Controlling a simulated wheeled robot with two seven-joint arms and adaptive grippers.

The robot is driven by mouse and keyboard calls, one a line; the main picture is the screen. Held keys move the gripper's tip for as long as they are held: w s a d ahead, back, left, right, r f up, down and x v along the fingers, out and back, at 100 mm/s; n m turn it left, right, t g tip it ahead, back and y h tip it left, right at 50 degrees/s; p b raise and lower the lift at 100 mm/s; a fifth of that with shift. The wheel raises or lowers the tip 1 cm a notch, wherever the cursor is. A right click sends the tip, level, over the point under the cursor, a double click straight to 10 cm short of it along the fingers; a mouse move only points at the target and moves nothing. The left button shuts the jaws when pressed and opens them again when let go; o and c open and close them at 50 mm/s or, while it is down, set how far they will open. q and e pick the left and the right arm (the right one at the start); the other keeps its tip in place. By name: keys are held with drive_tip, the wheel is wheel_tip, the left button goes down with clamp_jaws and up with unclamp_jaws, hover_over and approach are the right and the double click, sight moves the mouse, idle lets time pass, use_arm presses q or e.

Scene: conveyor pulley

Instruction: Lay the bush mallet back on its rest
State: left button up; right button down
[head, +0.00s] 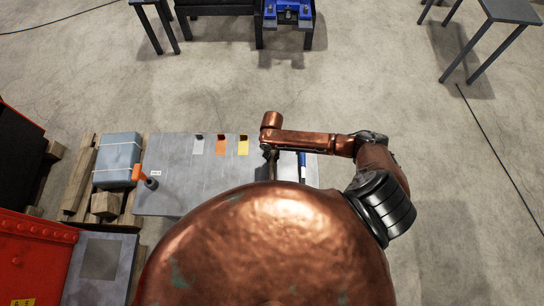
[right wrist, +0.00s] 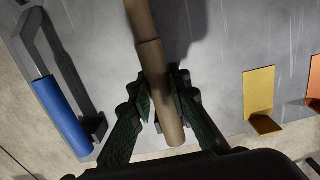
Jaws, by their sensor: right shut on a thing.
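My right gripper (right wrist: 162,108) is shut on the brown round handle of the bush mallet (right wrist: 158,70), its dark ribbed fingers on either side. The handle runs up out of the top of the right wrist view, and its lower end pokes out between the fingers. The mallet's head does not show in that view. In the head view my right gripper (head: 269,154) is over the grey table (head: 185,198), largely hidden under my arm. I cannot make out the rest, nor whether the mallet touches the table. My left gripper is not in view.
A blue-gripped grey tool (right wrist: 62,115) lies beside the held handle. Yellow (head: 243,145), orange (head: 221,145) and pale (head: 197,144) tabs line the table's far edge. An orange-handled tool (head: 139,173) is at its left end, beside a pallet with a grey-blue block (head: 118,160).

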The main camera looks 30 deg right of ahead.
drive_tip(key=shift+f, duration=0.3)
drive_tip(key=c, duration=1.7)
unclamp_jaws()
drive_tip(key=shift+c, duration=0.2)
drive_tip(key=r+p, duration=0.2)
drive_tip(key=p, duration=0.1)
drive_tip(key=r+p, duration=0.6)
drive_tip(key=shift+w+d, duration=0.15)
drive_tip(key=shift+w, duration=0.1)
